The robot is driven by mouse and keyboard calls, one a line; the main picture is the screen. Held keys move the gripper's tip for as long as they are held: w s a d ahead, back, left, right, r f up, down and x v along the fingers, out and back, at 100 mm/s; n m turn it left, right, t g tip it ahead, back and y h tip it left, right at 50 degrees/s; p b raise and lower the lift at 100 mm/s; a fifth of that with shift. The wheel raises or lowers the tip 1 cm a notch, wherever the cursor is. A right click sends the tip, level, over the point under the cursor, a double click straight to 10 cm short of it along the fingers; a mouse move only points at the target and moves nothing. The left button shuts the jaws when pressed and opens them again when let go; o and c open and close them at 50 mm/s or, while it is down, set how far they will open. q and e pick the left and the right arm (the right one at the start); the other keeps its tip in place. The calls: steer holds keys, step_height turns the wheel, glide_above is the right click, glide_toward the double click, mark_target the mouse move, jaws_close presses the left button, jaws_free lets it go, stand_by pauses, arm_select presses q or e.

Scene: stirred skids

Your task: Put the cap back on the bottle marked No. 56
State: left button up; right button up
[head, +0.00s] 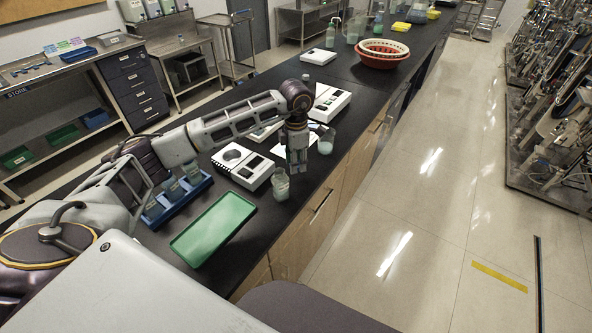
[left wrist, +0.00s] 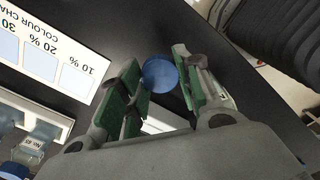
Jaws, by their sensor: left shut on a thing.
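My left gripper (head: 297,172) points down over the black bench, beside an open-looking glass jar (head: 280,186). In the left wrist view its green-padded fingers (left wrist: 160,88) are shut on a round blue cap (left wrist: 160,74). The cap is too small to make out in the head view. A blue rack (head: 180,207) at the left of the bench holds several bottles (head: 171,188); their numbers are too small to read there. The left wrist view shows a labelled bottle (left wrist: 36,141) at the lower left, its number unclear. My right gripper is out of view.
A green tray (head: 213,229) lies at the bench's front. White instruments (head: 242,165) and a beaker (head: 326,142) stand near the gripper. A colour chart (left wrist: 58,58) lies close by. Red and white baskets (head: 382,55) are farther back. The bench edge drops to floor at right.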

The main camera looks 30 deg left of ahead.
arm_select(q)
step_height(320, 180, up, 3)
steer(key=shift+r, duration=0.65)
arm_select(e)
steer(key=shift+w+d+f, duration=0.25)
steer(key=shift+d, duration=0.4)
arm_select(q)
steer(key=shift+r, duration=0.15)
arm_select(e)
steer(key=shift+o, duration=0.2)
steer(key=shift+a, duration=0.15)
